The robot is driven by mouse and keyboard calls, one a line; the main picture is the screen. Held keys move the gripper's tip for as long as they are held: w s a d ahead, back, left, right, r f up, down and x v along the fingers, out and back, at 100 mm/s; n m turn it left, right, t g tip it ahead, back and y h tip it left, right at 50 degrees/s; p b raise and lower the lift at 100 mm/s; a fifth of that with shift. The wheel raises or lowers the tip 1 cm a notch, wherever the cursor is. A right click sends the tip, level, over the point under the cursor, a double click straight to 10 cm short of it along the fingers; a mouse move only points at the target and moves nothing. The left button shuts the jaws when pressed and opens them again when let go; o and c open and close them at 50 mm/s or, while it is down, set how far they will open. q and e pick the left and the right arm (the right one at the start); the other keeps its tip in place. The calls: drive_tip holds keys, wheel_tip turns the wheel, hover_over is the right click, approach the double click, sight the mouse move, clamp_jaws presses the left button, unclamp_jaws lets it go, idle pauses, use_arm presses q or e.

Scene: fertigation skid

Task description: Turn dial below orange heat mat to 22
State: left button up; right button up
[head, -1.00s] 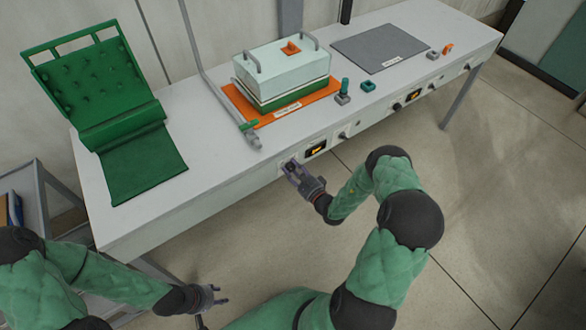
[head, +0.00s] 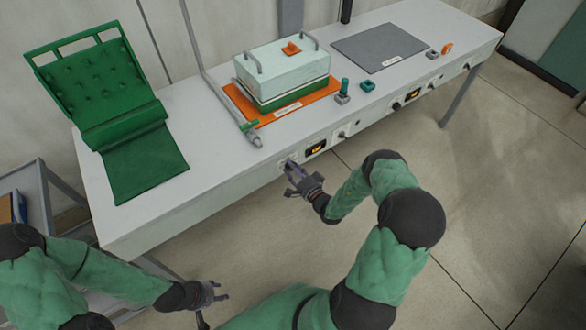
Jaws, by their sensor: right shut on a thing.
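The orange heat mat (head: 240,97) lies on the bench under a pale lidded box. A panel on the bench front below it carries a small lit display (head: 316,148), whose number is too small to read. The dial (head: 291,164) sits left of this display and is mostly hidden by my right gripper. My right gripper (head: 290,171) is at the bench front, shut on the dial. My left gripper (head: 220,292) is open and empty, low in front of the bench and away from it.
The lidded box (head: 283,68) has two handles. A grey mat (head: 380,47), a green-topped joystick (head: 343,91) and a green padded sheet (head: 145,160) are on the bench. Another small knob (head: 342,135) and a second display (head: 413,95) are further right along the front.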

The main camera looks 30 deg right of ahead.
drive_tip(key=shift+n, duration=0.5)
drive_tip(key=o, duration=1.2)
drive_tip(key=shift+c, duration=0.2)
drive_tip(key=s, duration=1.2)
drive_tip(key=shift+d+r, duration=0.3)
drive_tip(key=shift+d, duration=0.15)
drive_tip(key=shift+a, duration=0.1)
